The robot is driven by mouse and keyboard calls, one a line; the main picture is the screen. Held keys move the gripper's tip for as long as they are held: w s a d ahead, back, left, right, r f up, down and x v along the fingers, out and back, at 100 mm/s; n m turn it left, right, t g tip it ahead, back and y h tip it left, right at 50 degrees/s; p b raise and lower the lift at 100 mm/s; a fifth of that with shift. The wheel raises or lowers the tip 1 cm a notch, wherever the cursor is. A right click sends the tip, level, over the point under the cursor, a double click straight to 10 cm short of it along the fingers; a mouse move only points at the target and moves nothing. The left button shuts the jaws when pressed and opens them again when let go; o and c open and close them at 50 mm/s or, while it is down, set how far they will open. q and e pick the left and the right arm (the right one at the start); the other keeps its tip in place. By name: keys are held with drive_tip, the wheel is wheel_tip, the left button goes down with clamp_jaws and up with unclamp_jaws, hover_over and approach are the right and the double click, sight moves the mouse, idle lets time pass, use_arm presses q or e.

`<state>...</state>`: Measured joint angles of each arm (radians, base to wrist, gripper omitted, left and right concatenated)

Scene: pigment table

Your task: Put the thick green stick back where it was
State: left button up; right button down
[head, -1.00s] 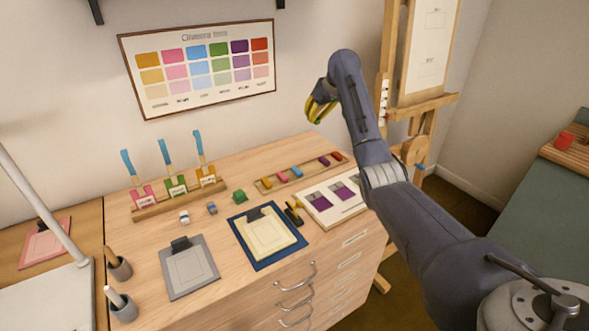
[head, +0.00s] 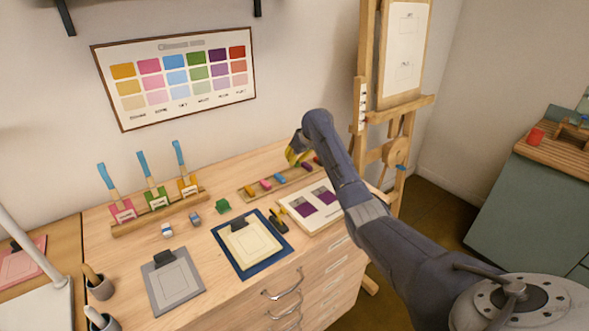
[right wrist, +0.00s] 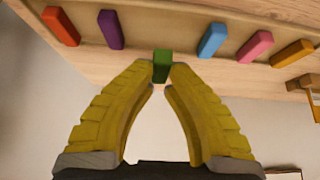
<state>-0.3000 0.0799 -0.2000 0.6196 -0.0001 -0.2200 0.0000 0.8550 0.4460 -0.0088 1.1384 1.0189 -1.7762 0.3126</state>
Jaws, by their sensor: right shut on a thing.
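The thick green stick (right wrist: 162,66) is pinched between the yellow fingertips of my right gripper (right wrist: 161,78) in the right wrist view. Behind it is the wooden tray (right wrist: 140,32), with a gap between the purple stick (right wrist: 110,30) and the blue stick (right wrist: 212,40). The green stick lines up roughly with that gap; its height over the tray is not clear. In the head view my right gripper (head: 297,155) is over the back of the tray (head: 245,195), and the green stick is hidden. My left gripper is not in view.
The tray also holds red (right wrist: 62,26), pink (right wrist: 255,46) and orange (right wrist: 292,53) sticks. A green lump (head: 222,206) and a white swatch board (head: 335,218) are near the tray. A rack with several blue-handled tools (head: 160,212) stands left.

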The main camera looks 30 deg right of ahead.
sight(298, 163)
drive_tip(key=shift+f, duration=2.25)
drive_tip(key=shift+f, duration=0.1)
drive_tip(key=c, duration=1.4)
unclamp_jaws()
drive_tip(key=shift+c, duration=0.2)
drive_tip(key=shift+s+r, duration=0.2)
drive_tip(key=shift+r, duration=0.35)
drive_tip(key=v, duration=1.1)
drive_tip(key=shift+s, duration=0.1)
